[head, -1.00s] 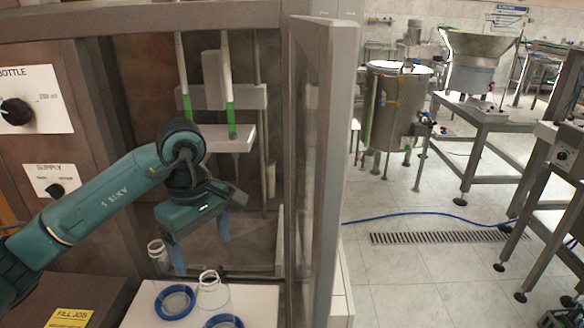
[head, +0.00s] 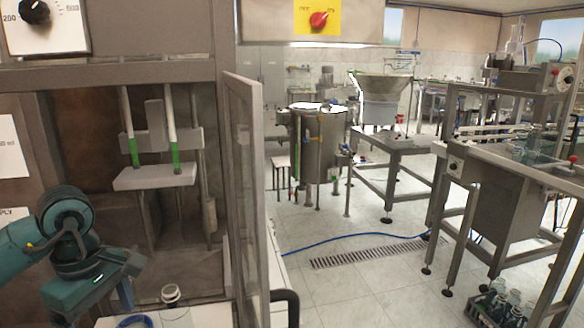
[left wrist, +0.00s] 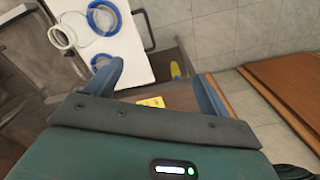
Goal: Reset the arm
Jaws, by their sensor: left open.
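My left arm comes in from the left, and its gripper (head: 98,305) is low in front of the open machine bay in the head view. In the left wrist view its two blue fingers are spread apart with nothing between them, so the left gripper (left wrist: 158,85) is open and empty. A clear bottle with a white rim (head: 171,294) stands beyond the gripper to its right, apart from it. The rim also shows in the left wrist view (left wrist: 62,37). My right gripper is in neither view.
A white worktop (left wrist: 137,45) carries blue rings (left wrist: 103,18). A framed door (head: 243,190) stands open right of the bay. A white platform (head: 155,177) hangs inside the bay below green-marked rods. Tiled floor (head: 370,280) lies open beyond the door.

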